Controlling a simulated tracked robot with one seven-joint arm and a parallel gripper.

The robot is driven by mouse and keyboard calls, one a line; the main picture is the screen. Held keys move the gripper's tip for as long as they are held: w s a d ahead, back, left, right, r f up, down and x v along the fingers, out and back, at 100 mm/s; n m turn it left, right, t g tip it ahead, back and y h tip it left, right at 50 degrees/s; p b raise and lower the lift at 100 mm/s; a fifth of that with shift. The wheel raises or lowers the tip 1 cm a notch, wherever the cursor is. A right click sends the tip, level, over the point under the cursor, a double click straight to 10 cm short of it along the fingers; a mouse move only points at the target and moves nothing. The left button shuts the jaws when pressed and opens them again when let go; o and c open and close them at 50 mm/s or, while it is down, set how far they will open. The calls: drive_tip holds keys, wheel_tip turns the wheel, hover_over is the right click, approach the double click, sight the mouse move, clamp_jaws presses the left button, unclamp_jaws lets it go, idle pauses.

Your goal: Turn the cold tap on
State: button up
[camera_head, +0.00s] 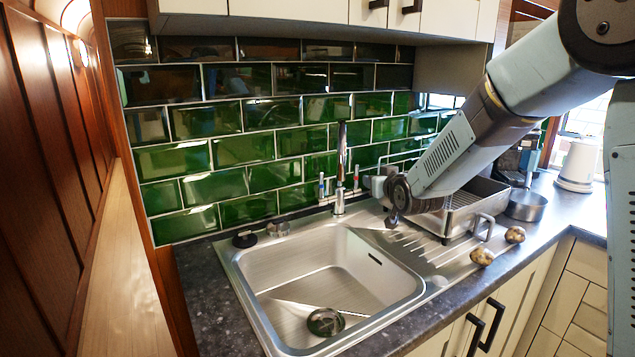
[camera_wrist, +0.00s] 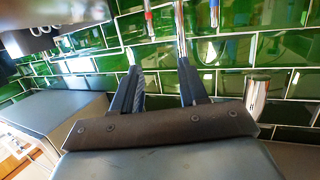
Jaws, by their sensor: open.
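The chrome tap (camera_head: 340,168) stands upright behind the sink. A lever with a blue mark (camera_head: 321,186) is on its left and one with a red mark (camera_head: 356,178) on its right. In the wrist view the blue-marked lever (camera_wrist: 214,13) is at the upper right, the red-marked lever (camera_wrist: 149,20) at the upper left, and the tap's spout (camera_wrist: 180,28) between them. My gripper (camera_wrist: 159,62) is open and empty, its fingers pointing towards the tap area. In the head view its fingers are mostly hidden behind my arm, right of the tap.
The steel sink (camera_head: 235,275) has an empty basin. A dish rack (camera_head: 470,208) stands on the right, with a pan (camera_head: 525,205) beside it. Two potatoes (camera_head: 482,256) lie near the front edge. Green tiles (camera_head: 245,148) back the sink; cupboards (camera_head: 290,10) hang above.

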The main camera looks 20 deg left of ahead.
sight(321, 184)
drive_tip(key=a+f+n+t+y, duration=0.1)
drive_tip(key=a+f+y, duration=0.15)
drive_tip(key=a, duration=0.35)
drive_tip(key=a+f+y, duration=0.1)
drive_tip(key=a+f, duration=0.3)
drive_tip(key=a, duration=0.1)
drive_tip(key=shift+h, duration=0.25)
drive_tip(key=x, duration=1.4)
drive_tip(key=shift+a+f, duration=0.15)
drive_tip(key=shift+a, duration=0.05)
clamp_jaws()
drive_tip(key=shift+a, duration=0.1)
drive_tip(key=shift+s, duration=0.1)
